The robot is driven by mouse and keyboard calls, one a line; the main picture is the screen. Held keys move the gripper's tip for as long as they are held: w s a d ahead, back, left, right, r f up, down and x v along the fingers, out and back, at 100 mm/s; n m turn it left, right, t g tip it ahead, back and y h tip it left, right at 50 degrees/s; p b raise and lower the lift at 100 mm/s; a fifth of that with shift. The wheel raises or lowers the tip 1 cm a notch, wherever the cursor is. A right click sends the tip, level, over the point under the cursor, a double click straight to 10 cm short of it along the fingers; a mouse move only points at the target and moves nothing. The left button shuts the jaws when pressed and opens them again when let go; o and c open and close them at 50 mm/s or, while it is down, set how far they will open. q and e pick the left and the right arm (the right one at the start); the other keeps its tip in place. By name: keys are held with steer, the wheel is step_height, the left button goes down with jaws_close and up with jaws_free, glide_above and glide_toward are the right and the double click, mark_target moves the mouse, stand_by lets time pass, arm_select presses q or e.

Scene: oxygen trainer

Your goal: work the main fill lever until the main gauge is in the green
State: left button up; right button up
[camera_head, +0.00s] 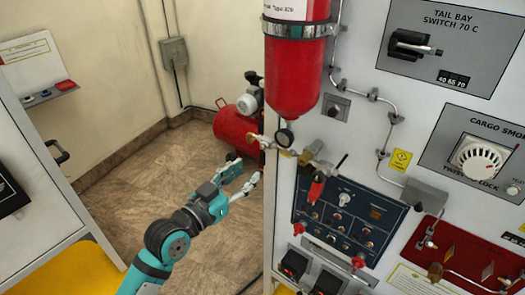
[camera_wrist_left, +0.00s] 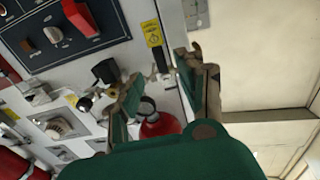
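My left gripper (camera_head: 250,174) is open and empty in the head view, left of the panel's edge and above the floor. In the left wrist view its two fingers (camera_wrist_left: 165,80) stand apart, with a red rounded object (camera_wrist_left: 160,124) seen beyond them. A small round gauge (camera_head: 284,138) sits under the red cylinder (camera_head: 296,65); its needle is too small to read. No label shows which lever is the main fill. My right gripper is out of view.
The panel carries a blue switch board (camera_head: 342,218), a silver pipe and a cargo smoke dial (camera_head: 478,160). A red tank (camera_head: 232,125) stands on the floor behind the gripper. A white cabinet (camera_head: 45,190) is at left. Open floor lies between.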

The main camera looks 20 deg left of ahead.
mark_target(261, 160)
arm_select(q)
steer(key=p+x, duration=0.2)
steer(key=x, duration=0.4)
steer(key=shift+w+r, duration=0.1)
steer(key=shift+r, duration=0.1)
steer(key=shift+w+d+f, duration=0.15)
steer(key=shift+w+d, duration=0.15)
steer(key=shift+w, duration=0.35)
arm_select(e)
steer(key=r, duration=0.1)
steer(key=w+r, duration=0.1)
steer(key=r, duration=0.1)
arm_select(q)
steer(key=shift+c, duration=0.4)
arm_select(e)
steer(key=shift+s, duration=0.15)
arm_select(q)
jaws_close()
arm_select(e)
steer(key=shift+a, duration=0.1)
